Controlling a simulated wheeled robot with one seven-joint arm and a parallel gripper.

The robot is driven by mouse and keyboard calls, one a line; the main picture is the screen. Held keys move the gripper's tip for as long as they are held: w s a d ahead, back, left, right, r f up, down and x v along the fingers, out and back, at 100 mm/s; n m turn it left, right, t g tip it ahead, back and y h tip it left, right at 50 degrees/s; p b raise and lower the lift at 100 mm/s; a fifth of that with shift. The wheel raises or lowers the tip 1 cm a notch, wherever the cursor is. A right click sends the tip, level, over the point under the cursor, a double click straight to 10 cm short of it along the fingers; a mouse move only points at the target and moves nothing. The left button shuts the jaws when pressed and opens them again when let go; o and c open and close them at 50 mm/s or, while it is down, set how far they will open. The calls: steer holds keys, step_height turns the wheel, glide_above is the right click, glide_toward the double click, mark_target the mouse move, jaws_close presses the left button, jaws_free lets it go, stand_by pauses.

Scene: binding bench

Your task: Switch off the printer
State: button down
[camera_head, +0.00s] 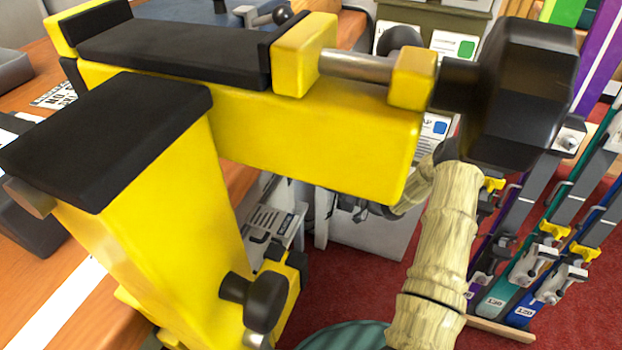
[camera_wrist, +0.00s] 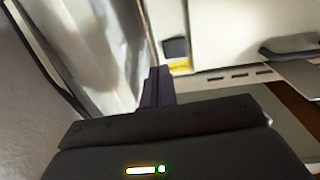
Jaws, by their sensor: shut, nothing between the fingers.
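In the wrist view, a pale panel that looks like part of the printer (camera_wrist: 220,35) fills the upper right. A small dark square (camera_wrist: 175,48), which may be its switch, sits on this panel with a yellow mark (camera_wrist: 179,66) under it. I cannot tell whether it is on or off. My gripper (camera_wrist: 158,72) is shut and empty. Its dark fingertips are just below and left of the dark square; I cannot tell whether they touch anything. In the head view I cannot make out my gripper or clearly identify the printer, as large yellow and black parts block much of the view.
In the head view, a wooden bench (camera_head: 215,228) runs along the left. Red carpet (camera_head: 345,285) shows between. In the wrist view, a dark handle-like bar (camera_wrist: 285,50) is at the right and blurred grey surfaces lie close at the left.

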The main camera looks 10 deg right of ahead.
steer(key=w+p+v, duration=0.1)
steer(key=v, duration=0.5)
steer(key=shift+s+d, duration=0.15)
steer(key=shift+d, duration=0.45)
steer(key=shift+a, duration=0.1)
